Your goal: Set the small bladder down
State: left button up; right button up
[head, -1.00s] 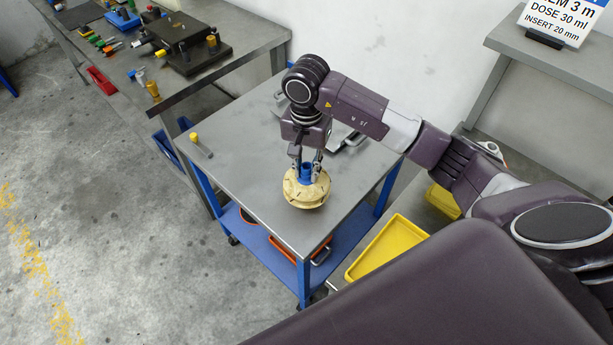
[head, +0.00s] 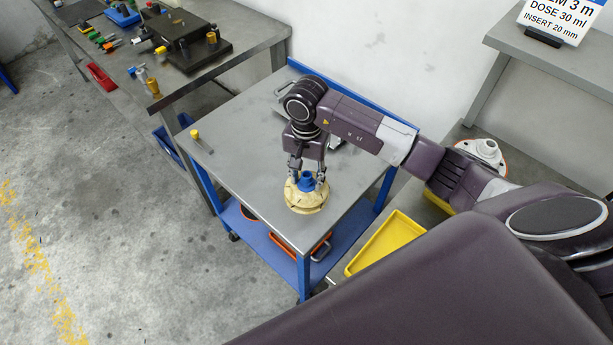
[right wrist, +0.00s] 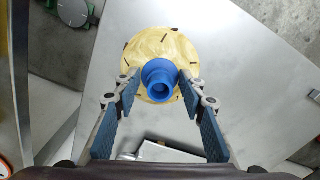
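The small bladder is a round cream-yellow disc (head: 306,203) with dark marks and a blue neck (head: 306,183) on top. It sits upright on the grey top of the blue cart (head: 262,205), near its front corner. In the right wrist view the bladder's yellow body (right wrist: 152,46) lies flat behind the blue neck (right wrist: 160,80). My right gripper (head: 307,180) points down over it, with one finger on each side of the neck. In the right wrist view its fingertips (right wrist: 160,82) stand open, with small gaps to the neck. My left gripper is out of view.
A yellow-handled tool (head: 199,141) lies at the cart's left edge. A flat grey metal item (head: 336,141) is partly hidden behind my right gripper. A yellow tray (head: 385,245) and a white flanged part (head: 482,152) are to the right. The cart's left-middle top is clear.

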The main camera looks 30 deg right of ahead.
jog(key=shift+r, duration=0.1)
jog(key=shift+r, duration=0.2)
notch_tip(320, 180, up, 12)
jog(key=b, duration=0.3)
dwell(0.5)
